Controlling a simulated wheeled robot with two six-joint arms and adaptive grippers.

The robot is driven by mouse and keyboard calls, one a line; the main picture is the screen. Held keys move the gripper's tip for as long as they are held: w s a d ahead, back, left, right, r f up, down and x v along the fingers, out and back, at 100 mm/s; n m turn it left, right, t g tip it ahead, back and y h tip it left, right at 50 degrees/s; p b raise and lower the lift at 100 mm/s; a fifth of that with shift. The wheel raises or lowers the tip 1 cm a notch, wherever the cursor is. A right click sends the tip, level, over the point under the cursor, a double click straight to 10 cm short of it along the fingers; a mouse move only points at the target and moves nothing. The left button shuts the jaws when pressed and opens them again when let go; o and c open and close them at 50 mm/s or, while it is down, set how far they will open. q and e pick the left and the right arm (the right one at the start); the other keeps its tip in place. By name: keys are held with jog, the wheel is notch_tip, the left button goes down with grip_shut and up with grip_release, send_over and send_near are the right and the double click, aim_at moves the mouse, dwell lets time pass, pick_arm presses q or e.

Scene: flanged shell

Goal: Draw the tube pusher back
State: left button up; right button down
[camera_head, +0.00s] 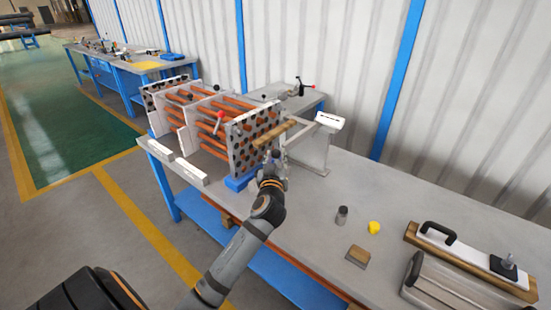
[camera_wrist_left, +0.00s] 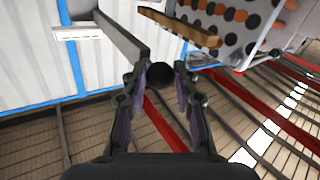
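The tube rack (camera_head: 245,140) is a set of white plates with rows of dark holes and copper-coloured tubes; it stands on the workbench. A wooden bar (camera_head: 277,134) juts from its near plate; it also shows in the left wrist view (camera_wrist_left: 180,28). My left gripper (camera_head: 273,163) is in front of this plate, below the bar. In the left wrist view a dark round knob (camera_wrist_left: 160,75) lies between its fingertips, possibly the pusher's handle. Whether the fingers press on it I cannot tell. What the knob joins is hidden. My right gripper is not in view.
A white bracket stand (camera_head: 315,145) is close to the right of the gripper. Farther right on the bench (camera_head: 400,190) are a grey cylinder (camera_head: 342,214), a yellow piece (camera_head: 374,227), a wooden block (camera_head: 358,255) and a handled case (camera_head: 445,290). The middle of the bench is mostly clear.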

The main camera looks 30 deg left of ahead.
pick_arm(q)
jog(key=o, duration=0.5)
jog(key=shift+d, duration=0.25)
jog(key=shift+c, duration=0.2)
jog(key=v, duration=1.2)
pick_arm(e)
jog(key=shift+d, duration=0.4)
